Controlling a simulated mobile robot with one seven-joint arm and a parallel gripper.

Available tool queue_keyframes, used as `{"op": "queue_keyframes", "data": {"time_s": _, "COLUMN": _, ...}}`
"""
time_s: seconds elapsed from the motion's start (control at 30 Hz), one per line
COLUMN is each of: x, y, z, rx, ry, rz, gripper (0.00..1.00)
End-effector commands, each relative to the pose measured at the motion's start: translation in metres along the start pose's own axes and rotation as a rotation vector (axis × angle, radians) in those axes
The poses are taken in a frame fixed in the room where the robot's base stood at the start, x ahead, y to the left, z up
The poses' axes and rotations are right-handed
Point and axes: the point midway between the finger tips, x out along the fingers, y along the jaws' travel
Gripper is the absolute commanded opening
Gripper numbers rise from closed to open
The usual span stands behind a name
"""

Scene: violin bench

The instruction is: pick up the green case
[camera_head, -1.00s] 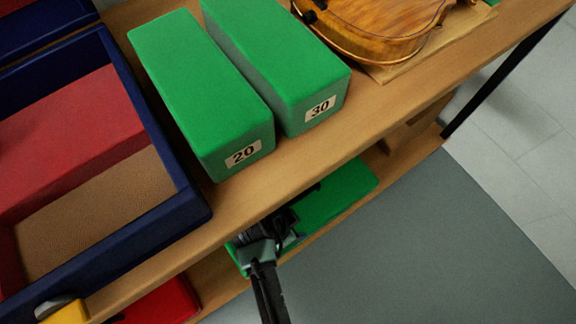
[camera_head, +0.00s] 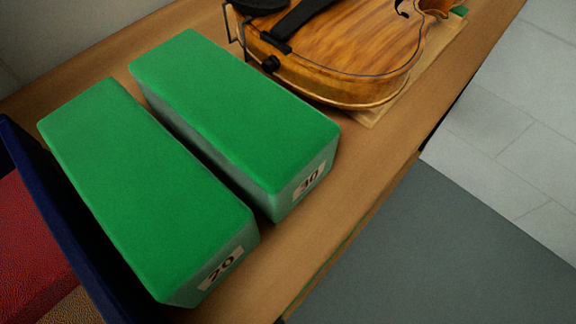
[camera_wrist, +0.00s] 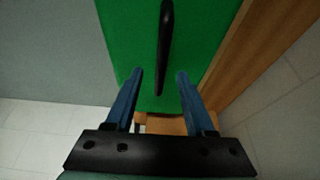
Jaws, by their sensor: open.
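The green case (camera_wrist: 122,40) fills the upper middle of the wrist view, with a long black handle (camera_wrist: 166,45) running along its face. My gripper (camera_wrist: 159,76) is open, its two blue fingers in front of the green face, one on each side of the handle's lower end in the picture. I cannot tell whether the fingers touch the case. Nothing is between the fingertips that I can see as held. The head view does not show my gripper, and the bench top hides nearly all of the lower shelf there.
On the bench top (camera_head: 400,150) stand two green blocks, marked 20 (camera_head: 140,190) and 30 (camera_head: 235,110). A violin (camera_head: 340,55) lies beyond them, and a blue case (camera_head: 75,240) with red lining is at left.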

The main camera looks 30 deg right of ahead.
Motion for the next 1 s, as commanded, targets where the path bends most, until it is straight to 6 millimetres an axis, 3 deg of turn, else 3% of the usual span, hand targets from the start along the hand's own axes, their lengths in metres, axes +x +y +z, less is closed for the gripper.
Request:
{"op": "queue_keyframes", "data": {"time_s": 0.4, "x": 0.05, "y": -0.001, "z": 0.0, "rx": 0.001, "ry": -0.001, "rz": 0.001, "gripper": 0.54}}
{"op": "queue_keyframes", "data": {"time_s": 0.67, "x": 0.049, "y": -0.001, "z": -0.001, "rx": 0.0, "ry": -0.001, "rz": 0.0, "gripper": 0.54}}
{"op": "queue_keyframes", "data": {"time_s": 0.9, "x": 0.049, "y": -0.001, "z": -0.001, "rx": 0.0, "ry": -0.001, "rz": 0.0, "gripper": 0.13}}
{"op": "queue_keyframes", "data": {"time_s": 1.0, "x": 0.049, "y": -0.001, "z": -0.001, "rx": 0.0, "ry": -0.001, "rz": 0.001, "gripper": 0.0}}
